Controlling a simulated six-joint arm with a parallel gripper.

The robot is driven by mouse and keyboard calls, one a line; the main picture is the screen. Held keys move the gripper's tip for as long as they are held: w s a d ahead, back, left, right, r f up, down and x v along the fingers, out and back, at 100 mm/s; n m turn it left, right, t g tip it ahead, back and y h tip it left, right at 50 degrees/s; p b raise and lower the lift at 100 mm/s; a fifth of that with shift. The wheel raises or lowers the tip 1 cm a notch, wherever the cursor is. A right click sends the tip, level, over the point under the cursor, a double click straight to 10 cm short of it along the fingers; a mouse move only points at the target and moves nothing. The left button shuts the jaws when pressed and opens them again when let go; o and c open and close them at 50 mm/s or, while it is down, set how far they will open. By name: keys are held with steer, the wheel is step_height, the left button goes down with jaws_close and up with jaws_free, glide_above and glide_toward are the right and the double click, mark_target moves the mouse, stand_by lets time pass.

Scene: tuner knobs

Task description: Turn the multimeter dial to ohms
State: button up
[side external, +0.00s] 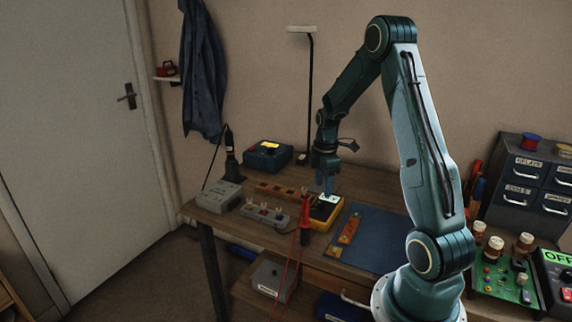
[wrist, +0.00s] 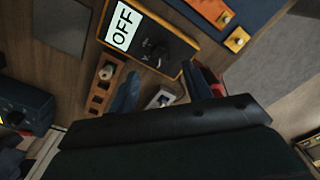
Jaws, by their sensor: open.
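The yellow and black multimeter (side external: 325,213) lies on the wooden bench. Its screen reads OFF in the wrist view, where the multimeter (wrist: 172,32) is at the top. Its dark dial (wrist: 160,51) sits beside the screen, with a V marking near it; the pointer is too small to read. My gripper (side external: 326,189) is open, pointing down just above the multimeter in the side view. In the wrist view the gripper (wrist: 165,88) shows its fingers apart and empty, below the dial in the picture. I cannot tell whether a finger touches the multimeter.
A red probe (side external: 305,217) with a cable stands at the front edge near the multimeter. A blue mat (side external: 372,240) and an orange strip (side external: 347,231) lie to the right. A grey box (side external: 218,197) and blue box (side external: 268,155) stand left and behind. Drawers (side external: 530,180) stand right.

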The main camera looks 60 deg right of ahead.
mark_target(322, 202)
steer(key=shift+f, duration=3)
steer(key=c, duration=1)
